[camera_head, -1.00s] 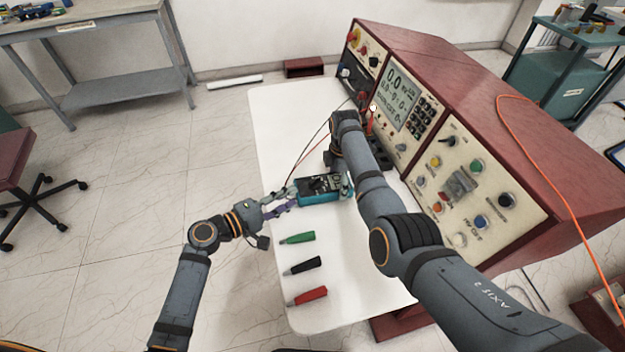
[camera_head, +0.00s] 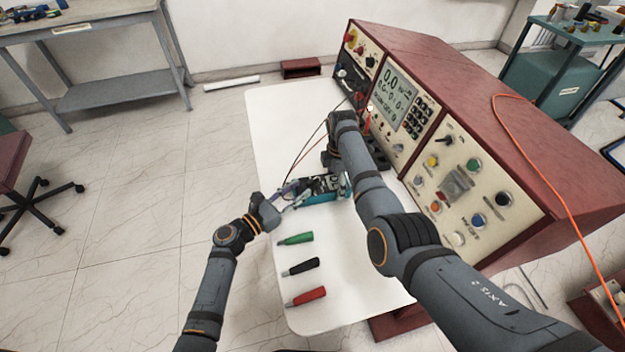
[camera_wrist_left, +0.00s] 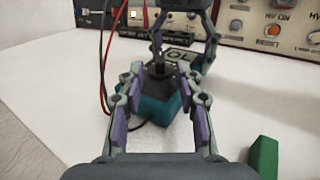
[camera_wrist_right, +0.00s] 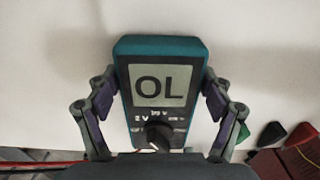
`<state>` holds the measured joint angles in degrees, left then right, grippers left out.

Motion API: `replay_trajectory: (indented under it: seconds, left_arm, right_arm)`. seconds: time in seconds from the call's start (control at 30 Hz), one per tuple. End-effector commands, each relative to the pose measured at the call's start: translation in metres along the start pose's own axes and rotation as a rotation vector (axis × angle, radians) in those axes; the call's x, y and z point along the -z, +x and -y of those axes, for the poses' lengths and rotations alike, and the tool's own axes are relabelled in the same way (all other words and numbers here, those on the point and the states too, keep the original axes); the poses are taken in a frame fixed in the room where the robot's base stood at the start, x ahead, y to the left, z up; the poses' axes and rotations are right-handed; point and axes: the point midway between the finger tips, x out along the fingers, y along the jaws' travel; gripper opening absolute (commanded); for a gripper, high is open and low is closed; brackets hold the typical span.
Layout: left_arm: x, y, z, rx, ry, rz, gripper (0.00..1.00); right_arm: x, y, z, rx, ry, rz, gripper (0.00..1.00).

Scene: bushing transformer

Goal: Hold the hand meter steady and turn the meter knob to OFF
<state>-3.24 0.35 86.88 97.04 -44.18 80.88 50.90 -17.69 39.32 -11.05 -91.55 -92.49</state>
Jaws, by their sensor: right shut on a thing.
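The hand meter (camera_head: 322,197) is a teal-cased meter over the white table, partly hidden by both grippers in the head view. In the right wrist view its screen (camera_wrist_right: 160,87) reads OL. Its dark round knob (camera_wrist_right: 158,133) sits below the screen; the setting it points to is too small to read. My right gripper (camera_wrist_right: 160,92) is shut on the meter, with a finger on each side of the case. My left gripper (camera_head: 300,194) is open at the meter's left, knob end. In the left wrist view its fingers (camera_wrist_left: 160,95) stand apart on either side of the knob (camera_wrist_left: 158,70).
Green (camera_head: 295,239), black (camera_head: 301,267) and red (camera_head: 307,296) handles lie on the white table (camera_head: 275,110) in front of the meter. Red and black leads (camera_head: 303,150) run behind it. The red-cased control console (camera_head: 455,150) stands close along the table's right side.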

Motion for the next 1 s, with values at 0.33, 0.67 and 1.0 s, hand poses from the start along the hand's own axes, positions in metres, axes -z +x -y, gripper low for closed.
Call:
replay_trajectory:
  seconds: [0.33, 0.67, 1.0]
  left_arm:
    - [0.0, 0.058, 0.0, 0.001, 0.001, 0.001, 0.35]
    - [0.0, 0.063, 0.0, 0.001, 0.002, 0.0, 0.35]
    - [0.0, 0.062, 0.0, 0.0, 0.002, 0.0, 0.0]
  right_arm:
    - [0.0, 0.0, 0.0, -0.001, 0.0, 0.0, 0.31]
    - [0.0, 0.0, 0.0, -0.001, 0.0, 0.0, 0.31]
    - [0.0, 0.0, 0.0, -0.001, 0.0, 0.0, 0.31]
